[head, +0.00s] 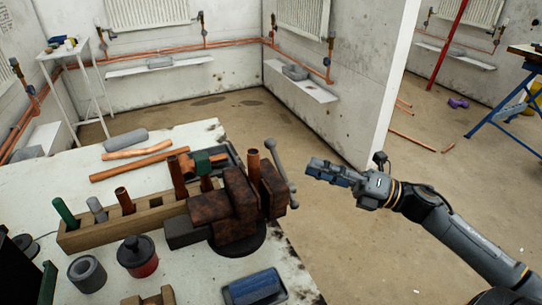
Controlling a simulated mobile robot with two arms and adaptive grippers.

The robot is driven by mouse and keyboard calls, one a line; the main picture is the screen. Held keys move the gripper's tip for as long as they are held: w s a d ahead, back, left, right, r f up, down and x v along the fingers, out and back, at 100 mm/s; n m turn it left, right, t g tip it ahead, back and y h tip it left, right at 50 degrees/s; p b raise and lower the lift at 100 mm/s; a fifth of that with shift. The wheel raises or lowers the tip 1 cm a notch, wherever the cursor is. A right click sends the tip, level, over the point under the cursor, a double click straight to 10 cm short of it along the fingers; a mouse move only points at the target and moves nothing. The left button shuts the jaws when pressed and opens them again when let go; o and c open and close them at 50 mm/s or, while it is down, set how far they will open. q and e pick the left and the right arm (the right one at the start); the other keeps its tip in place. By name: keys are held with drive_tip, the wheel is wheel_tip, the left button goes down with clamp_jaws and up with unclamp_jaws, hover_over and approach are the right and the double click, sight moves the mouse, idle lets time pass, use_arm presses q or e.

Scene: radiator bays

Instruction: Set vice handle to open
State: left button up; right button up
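The rusty brown vice (222,208) stands on a round dark base near the right edge of the pale workbench. Its grey vice handle (281,172) is a bar with rounded ends on the vice's right side, tilted but closer to upright than to level. A copper pipe (253,166) stands upright at the vice; I cannot tell whether the jaws grip it. My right gripper (312,170) is just right of the handle, pointing left, with a small visible gap. Its fingers look close together, but their opening is unclear. My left gripper is not in view.
A wooden rack (120,222) with several upright tools stands left of the vice. A red and black can (138,257), a grey ring (87,273) and a blue tray (257,287) lie in front. A wall end (385,90) rises behind my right gripper. Open floor lies right.

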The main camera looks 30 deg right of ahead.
sight(275, 150)
drive_tip(key=x, duration=1)
drive_tip(key=shift+w, duration=0.2)
clamp_jaws()
drive_tip(key=shift+r, duration=0.1)
